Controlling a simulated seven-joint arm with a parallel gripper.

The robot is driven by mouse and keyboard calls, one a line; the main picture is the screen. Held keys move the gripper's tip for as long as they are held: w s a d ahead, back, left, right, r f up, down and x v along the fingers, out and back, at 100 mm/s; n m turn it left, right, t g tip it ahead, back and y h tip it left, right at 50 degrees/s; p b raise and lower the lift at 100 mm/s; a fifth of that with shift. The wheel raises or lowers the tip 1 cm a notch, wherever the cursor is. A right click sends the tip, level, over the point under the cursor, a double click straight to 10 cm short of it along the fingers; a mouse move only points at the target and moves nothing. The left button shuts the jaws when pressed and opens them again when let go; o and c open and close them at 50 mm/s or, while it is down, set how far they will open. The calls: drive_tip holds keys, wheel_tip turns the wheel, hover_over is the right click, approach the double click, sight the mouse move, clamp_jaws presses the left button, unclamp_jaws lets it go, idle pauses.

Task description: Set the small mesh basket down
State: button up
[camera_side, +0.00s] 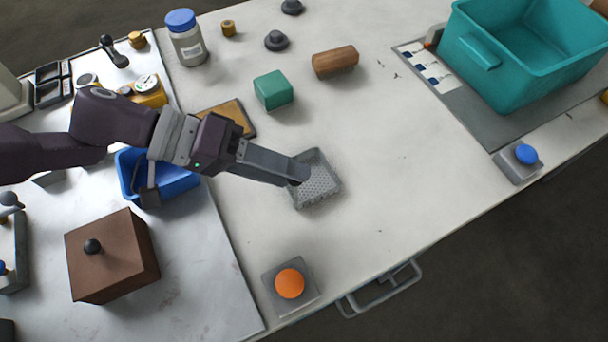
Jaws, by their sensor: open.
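The small mesh basket (320,187) is a grey, square, shallow basket with a perforated floor. It appears to rest on the white table top, near the middle of the view. My gripper (300,174) reaches in from the left, with its fingertips at the basket's upper left side. It is open. The fingers overlap the basket's rim in this view, and I cannot tell whether they touch it. Part of the basket's left wall is hidden behind them.
A green block (273,90) and a wooden cylinder (335,61) lie behind the basket. An orange button (289,283) is at the front edge. A blue bin (128,178) and brown box (112,255) stand left, a teal crate (480,52) right. The table right of the basket is clear.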

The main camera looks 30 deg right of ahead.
clamp_jaws()
drive_tip(key=shift+f, duration=0.1)
idle(1.3)
